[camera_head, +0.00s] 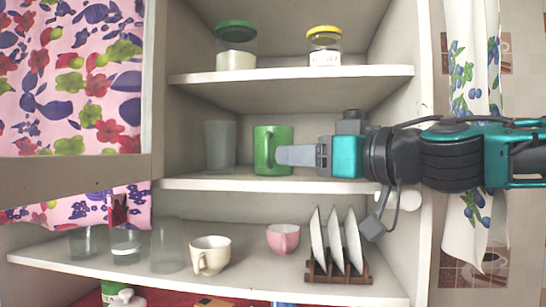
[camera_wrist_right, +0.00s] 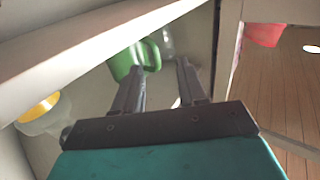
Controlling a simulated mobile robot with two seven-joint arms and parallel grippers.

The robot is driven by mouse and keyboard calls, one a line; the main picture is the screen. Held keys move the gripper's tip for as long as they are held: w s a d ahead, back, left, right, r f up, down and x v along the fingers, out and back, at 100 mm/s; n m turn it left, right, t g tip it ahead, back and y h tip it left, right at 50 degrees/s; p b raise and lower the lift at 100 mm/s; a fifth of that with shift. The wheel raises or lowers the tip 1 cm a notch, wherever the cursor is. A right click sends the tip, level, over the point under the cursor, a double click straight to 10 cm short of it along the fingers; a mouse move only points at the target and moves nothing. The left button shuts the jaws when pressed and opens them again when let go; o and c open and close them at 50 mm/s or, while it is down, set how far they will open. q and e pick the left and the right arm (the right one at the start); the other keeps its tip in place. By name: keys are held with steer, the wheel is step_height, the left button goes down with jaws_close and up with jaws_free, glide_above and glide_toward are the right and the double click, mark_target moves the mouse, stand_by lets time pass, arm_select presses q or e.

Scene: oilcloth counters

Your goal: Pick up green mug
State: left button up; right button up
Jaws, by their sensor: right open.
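My left gripper is not in view.
A grey glass (camera_head: 220,146) stands left of the mug. Jars with green (camera_head: 236,45) and yellow lids (camera_head: 324,46) are on the shelf above. Below are a cream cup (camera_head: 210,254), a pink cup (camera_head: 283,238) and a plate rack (camera_head: 338,268). The cabinet's side wall is at right.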

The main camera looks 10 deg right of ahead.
mark_target(269, 153)
steer(key=shift+w+d+p+x, duration=0.1)
steer(key=shift+d+p+x, duration=0.1)
steer(key=shift+x, duration=0.95)
steer(key=shift+w+d+p+x, duration=0.1)
steer(key=shift+p+x, duration=0.1)
steer(key=shift+x, duration=0.9)
steer(key=shift+w+a+r, duration=0.15)
steer(key=shift+w+a, duration=0.25)
steer(key=shift+w, duration=0.2)
jaws_close()
